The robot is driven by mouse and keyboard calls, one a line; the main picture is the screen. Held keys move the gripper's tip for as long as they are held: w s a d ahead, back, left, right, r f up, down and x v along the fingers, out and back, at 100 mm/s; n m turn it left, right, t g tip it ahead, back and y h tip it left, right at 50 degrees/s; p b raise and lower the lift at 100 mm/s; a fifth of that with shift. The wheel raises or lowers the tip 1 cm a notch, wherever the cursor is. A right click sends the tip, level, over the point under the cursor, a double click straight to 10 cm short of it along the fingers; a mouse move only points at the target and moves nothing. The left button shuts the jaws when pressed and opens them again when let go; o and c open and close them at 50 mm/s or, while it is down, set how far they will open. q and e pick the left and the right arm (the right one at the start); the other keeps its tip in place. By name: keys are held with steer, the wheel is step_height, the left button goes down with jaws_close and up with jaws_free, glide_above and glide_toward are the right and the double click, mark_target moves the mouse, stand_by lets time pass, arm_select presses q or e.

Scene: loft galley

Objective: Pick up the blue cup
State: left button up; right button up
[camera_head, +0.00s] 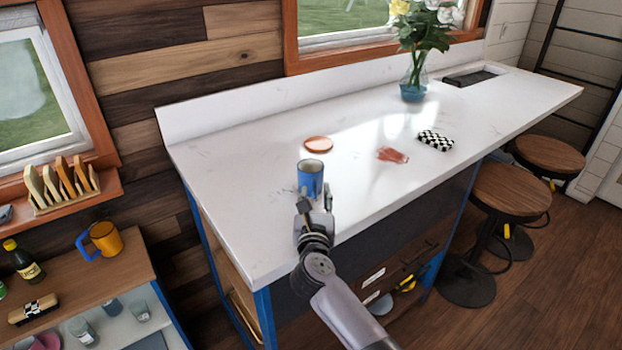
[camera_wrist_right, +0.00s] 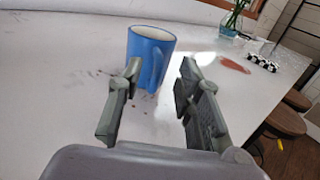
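The blue cup (camera_head: 310,179) stands upright on the white counter (camera_head: 235,185), with a pale inside. In the right wrist view the blue cup (camera_wrist_right: 148,48) is just beyond my fingertips, its handle toward the gap between them. My right gripper (camera_head: 315,203) reaches in from the front edge, on the near side of the cup. Its fingers (camera_wrist_right: 160,78) are apart with nothing held between them. I cannot tell whether a finger touches the cup. My left gripper is not in view.
A terracotta disc (camera_head: 318,144) lies behind the cup. A reddish flat item (camera_head: 392,155) and a checkered block (camera_head: 435,140) lie to the right. A flower vase (camera_head: 414,80) stands farther back. An orange mug (camera_head: 105,238) is on the lower left shelf. Stools (camera_head: 510,190) stand at right.

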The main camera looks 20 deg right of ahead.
mark_target(315, 189)
steer(key=shift+p+x, duration=0.3)
steer(key=shift+x, duration=1.55)
jaws_close()
